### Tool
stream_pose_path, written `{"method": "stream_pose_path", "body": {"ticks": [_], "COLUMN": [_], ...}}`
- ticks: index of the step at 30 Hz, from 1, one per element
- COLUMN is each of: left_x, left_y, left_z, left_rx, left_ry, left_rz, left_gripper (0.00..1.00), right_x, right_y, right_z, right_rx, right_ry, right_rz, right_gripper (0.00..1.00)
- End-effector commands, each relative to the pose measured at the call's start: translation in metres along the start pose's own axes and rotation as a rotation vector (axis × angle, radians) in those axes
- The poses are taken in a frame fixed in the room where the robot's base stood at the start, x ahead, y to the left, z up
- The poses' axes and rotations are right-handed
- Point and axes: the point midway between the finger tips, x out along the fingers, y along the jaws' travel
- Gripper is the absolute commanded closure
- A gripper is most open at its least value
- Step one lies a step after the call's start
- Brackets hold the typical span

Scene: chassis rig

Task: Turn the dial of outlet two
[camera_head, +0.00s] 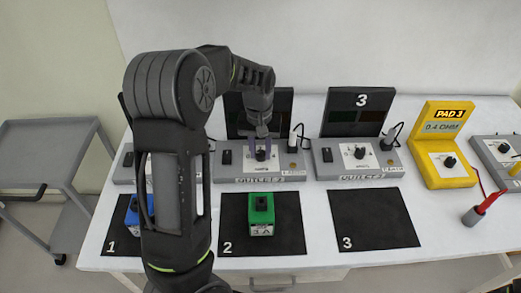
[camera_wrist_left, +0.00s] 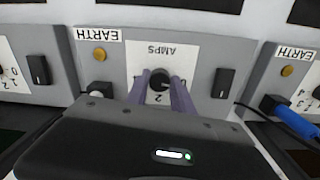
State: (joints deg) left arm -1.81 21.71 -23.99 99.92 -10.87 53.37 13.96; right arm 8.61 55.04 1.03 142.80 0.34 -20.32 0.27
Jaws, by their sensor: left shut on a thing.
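Outlet two is the grey box (camera_head: 232,173) in the middle of the table, behind the mat marked 2. Its black dial (camera_wrist_left: 160,82) sits on a white plate marked AMPS. My left gripper (camera_head: 262,148) reaches down to this dial from above. In the left wrist view its two purple-grey fingers (camera_wrist_left: 168,100) are shut on the dial, one on each side. The arm hides part of the outlet's dark back panel (camera_head: 283,106) in the head view. My right gripper is in neither view.
Outlet three (camera_head: 326,170) stands to the right, with a yellow PAD 3 tester (camera_head: 445,172) beyond it. A green block (camera_head: 261,213) is on mat 2 and a blue block (camera_head: 133,212) on mat 1. Mat 3 (camera_head: 375,222) is bare. A grey cart (camera_head: 45,135) stands left.

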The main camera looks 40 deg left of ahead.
Motion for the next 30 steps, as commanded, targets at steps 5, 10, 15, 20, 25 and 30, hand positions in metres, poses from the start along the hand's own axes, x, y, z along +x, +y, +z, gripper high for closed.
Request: {"method": "stream_pose_path", "body": {"ticks": [5, 10, 15, 20, 25, 30], "left_x": [-0.0006, -0.0006, -0.0005, -0.0003, -0.0002, -0.0081], "left_y": [0.0001, 0.0001, 0.0001, 0.0001, 0.0001, 0.0005], "left_z": [-0.0007, -0.0007, -0.0006, -0.0003, -0.0002, -0.0011], "left_rx": [-0.004, -0.003, -0.002, -0.002, -0.002, -0.002], "left_ry": [0.002, 0.002, 0.002, 0.001, 0.001, 0.004], "left_rz": [0.001, 0.001, 0.001, 0.0, 0.0, 0.002], "left_gripper": [1.0, 1.0, 0.58, 0.5, 0.5, 0.5], "right_x": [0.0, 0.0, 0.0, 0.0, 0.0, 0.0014], "right_y": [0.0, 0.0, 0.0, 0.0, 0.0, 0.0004], "right_z": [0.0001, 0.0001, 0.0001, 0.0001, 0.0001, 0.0], "right_rx": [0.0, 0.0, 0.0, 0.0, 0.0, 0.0], "right_ry": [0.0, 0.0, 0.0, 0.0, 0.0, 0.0], "right_rz": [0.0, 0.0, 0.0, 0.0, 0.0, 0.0], "right_gripper": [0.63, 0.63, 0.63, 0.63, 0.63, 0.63]}}
